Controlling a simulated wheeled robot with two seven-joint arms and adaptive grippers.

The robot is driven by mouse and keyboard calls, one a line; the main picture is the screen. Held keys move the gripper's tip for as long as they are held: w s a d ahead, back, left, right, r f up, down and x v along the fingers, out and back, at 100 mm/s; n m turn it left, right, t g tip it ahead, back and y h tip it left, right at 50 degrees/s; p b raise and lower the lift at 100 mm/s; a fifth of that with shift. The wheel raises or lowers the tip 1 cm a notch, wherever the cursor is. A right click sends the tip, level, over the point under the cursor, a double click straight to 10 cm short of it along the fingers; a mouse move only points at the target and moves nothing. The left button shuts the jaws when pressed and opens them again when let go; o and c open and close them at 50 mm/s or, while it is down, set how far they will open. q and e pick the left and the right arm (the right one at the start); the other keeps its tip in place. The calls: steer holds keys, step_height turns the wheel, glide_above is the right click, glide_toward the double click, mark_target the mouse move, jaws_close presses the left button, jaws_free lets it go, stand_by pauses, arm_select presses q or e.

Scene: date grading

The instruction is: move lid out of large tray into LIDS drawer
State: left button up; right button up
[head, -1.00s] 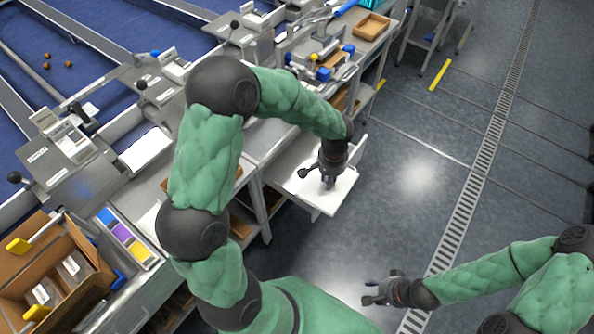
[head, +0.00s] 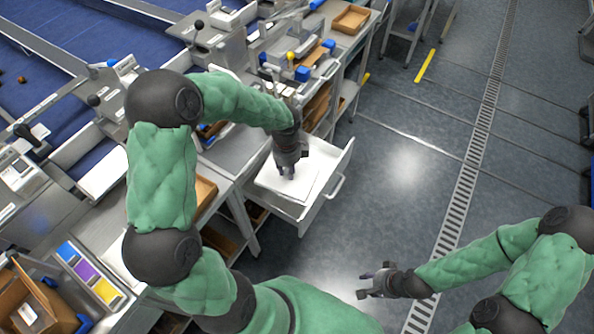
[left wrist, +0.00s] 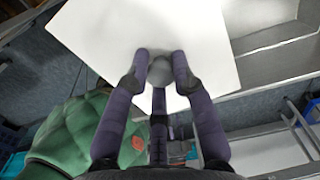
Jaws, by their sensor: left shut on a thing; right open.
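A white square lid (head: 270,181) with a grey round knob (left wrist: 160,73) is over an open drawer (head: 325,195). My left gripper (head: 287,173) comes down from above and is shut on the knob; its two fingers also show either side of it in the left wrist view (left wrist: 161,62). The lid lies within the drawer's outline in the head view. I cannot tell whether it touches the drawer floor. In the left wrist view the lid is turned relative to the drawer walls. No drawer label is readable, and I cannot make out the large tray. My right gripper (head: 372,284) is open and empty above the floor.
The drawer's handle (head: 341,187) faces the open floor (head: 400,150) to the right. Workbenches with equipment line the left. A brown tray (head: 350,19) sits at the far bench. A cardboard box (head: 35,305) stands at the lower left.

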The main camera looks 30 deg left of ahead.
mark_target(287, 171)
arm_select(q)
step_height(287, 171, down, 3)
steer(key=shift+a+r+m+b, duration=0.15)
steer(key=shift+m+b, duration=0.25)
steer(key=shift+b, duration=0.35)
steer(key=shift+f+b, duration=0.3)
steer(key=shift+f, duration=0.1)
steer(key=shift+w+f+b, duration=0.1)
steer(key=shift+f+b, duration=1.9)
steer(key=shift+f, duration=2.7)
arm_select(e)
step_height(287, 171, down, 7)
steer(key=shift+f, duration=0.15)
steer(key=shift+w, duration=0.1)
arm_select(q)
steer(key=shift+f, duration=0.2)
steer(key=o, duration=1)
step_height(287, 171, up, 12)
steer(key=p, duration=0.5)
steer(key=shift+r, duration=0.2)
arm_select(e)
step_height(287, 171, up, 5)
steer(key=shift+r, duration=0.15)
